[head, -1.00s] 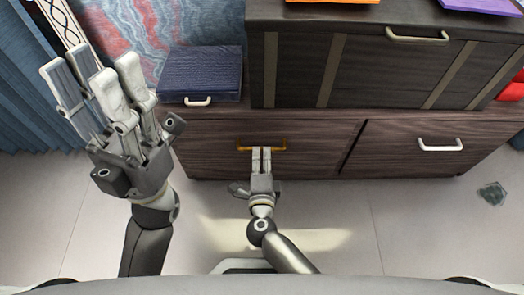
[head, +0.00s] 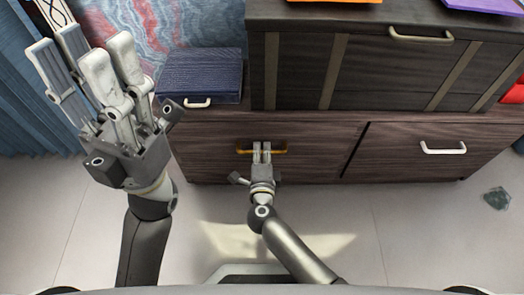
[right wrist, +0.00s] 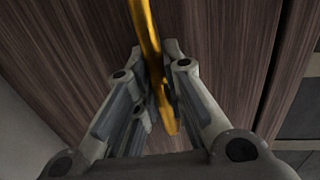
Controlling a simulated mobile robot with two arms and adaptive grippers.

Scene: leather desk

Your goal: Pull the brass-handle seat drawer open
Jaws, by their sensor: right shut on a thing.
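The brass handle (head: 279,150) is on the left drawer front (head: 212,150) of the low dark wood seat. No gap shows around this drawer front, and it looks flush with its neighbour. My right gripper (head: 262,148) is shut on the brass handle near its middle. In the right wrist view, the handle (right wrist: 145,25) runs between the fingers of my right gripper (right wrist: 156,58), with the wood front behind. My left gripper (head: 82,52) is raised at the left, open and empty, with its fingers spread, away from the seat.
A right drawer has a white handle (head: 443,149). A blue box (head: 200,75) and a large dark chest (head: 300,65) stand on the seat top. Pale floor (head: 345,220) in front is clear. A small greenish thing (head: 497,198) lies at the right.

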